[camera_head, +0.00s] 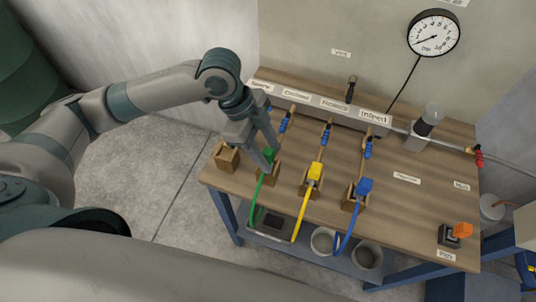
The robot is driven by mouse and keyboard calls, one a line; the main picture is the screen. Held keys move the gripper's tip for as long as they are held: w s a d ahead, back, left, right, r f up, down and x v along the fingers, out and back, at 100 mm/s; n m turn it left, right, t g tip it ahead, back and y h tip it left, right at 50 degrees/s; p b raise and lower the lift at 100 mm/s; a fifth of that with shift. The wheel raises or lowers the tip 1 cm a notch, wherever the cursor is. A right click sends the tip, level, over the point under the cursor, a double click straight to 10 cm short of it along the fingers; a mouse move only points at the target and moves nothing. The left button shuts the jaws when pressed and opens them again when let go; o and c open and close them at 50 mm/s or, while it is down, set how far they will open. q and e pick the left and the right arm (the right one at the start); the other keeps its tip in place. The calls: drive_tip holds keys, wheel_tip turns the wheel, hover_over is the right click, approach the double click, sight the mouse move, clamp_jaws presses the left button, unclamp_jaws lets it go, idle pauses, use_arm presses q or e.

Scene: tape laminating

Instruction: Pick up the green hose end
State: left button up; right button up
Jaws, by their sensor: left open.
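The green hose end (268,155) sits in a wooden holder near the left side of the workbench. Its green hose (256,200) hangs down over the front edge. My left gripper (271,160) points down at the green hose end, open, with its fingertips beside it. The fingers partly cover the green hose end. I cannot tell whether they touch it. My right gripper is not in view.
A yellow hose end (315,172) and a blue hose end (363,187) sit in holders to the right. An empty wooden block (227,157) stands left. Behind is a labelled manifold (335,107) with blue-handled valves. An orange-topped switch (461,231) stands front right.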

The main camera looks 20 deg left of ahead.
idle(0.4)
use_arm(q)
clamp_jaws()
drive_tip(key=shift+r, duration=0.1)
drive_tip(key=shift+r, duration=0.45)
drive_tip(key=r, duration=0.1)
drive_tip(key=r+b, duration=0.1)
drive_tip(key=r, duration=0.1)
drive_tip(key=shift+d+r+b, duration=0.1)
drive_tip(key=shift+d+b, duration=0.2)
drive_tip(key=d+r+b, duration=0.2)
drive_tip(key=d+r, duration=0.4)
drive_tip(key=d, duration=0.5)
drive_tip(key=shift+s+r, duration=0.25)
drive_tip(key=shift+r, duration=0.1)
